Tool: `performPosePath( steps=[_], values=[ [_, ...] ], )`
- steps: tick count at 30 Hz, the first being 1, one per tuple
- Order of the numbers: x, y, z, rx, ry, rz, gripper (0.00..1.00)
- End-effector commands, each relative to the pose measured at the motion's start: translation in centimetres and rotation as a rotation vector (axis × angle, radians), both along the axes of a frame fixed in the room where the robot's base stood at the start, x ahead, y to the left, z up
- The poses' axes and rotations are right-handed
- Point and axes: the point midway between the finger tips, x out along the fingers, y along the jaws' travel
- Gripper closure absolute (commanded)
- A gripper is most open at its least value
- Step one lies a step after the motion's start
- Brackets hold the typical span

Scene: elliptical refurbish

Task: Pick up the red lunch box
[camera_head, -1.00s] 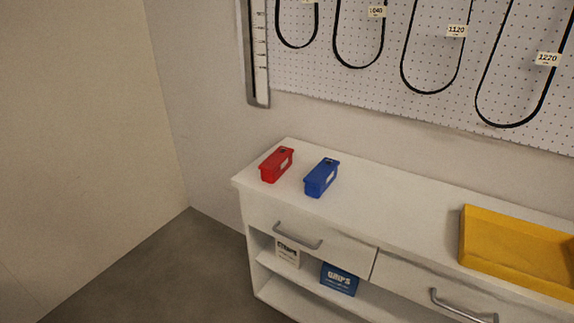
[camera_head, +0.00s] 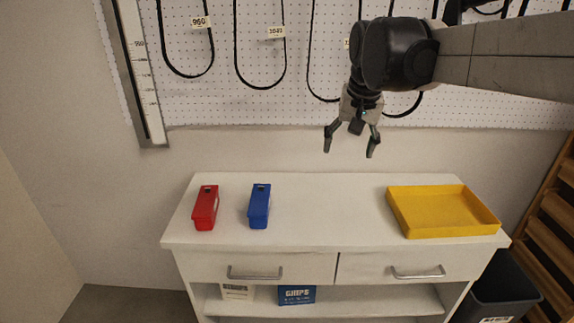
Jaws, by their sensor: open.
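The red lunch box (camera_head: 205,208) stands on the left part of the white cabinet top (camera_head: 320,215). My gripper (camera_head: 349,146) hangs from my arm, which reaches in from the upper right. It is open and empty, fingers pointing down. In the picture it is above and well to the right of the red box, and clear of the cabinet top.
A blue box (camera_head: 259,206) of similar shape stands just right of the red one, with a narrow gap. A yellow tray (camera_head: 450,230) lies at the right end of the top. A pegboard (camera_head: 220,90) with hanging black belts is behind. A dark bin (camera_head: 505,290) stands at lower right.

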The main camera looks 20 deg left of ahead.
Motion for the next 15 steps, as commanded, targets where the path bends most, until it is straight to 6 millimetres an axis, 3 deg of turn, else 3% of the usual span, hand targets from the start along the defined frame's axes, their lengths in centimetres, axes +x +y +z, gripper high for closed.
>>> performPosePath(
  steps=[1, 6, 15],
  values=[
    [1.0, 2.4, 0.0, -0.004, 0.014, 0.017, 0.34],
    [3.1, 9.3, -1.0, -0.02, 0.066, 0.05, 0.34],
    [4.3, 22.0, -4.8, -0.061, 0.15, 0.11, 0.34]
  ],
)
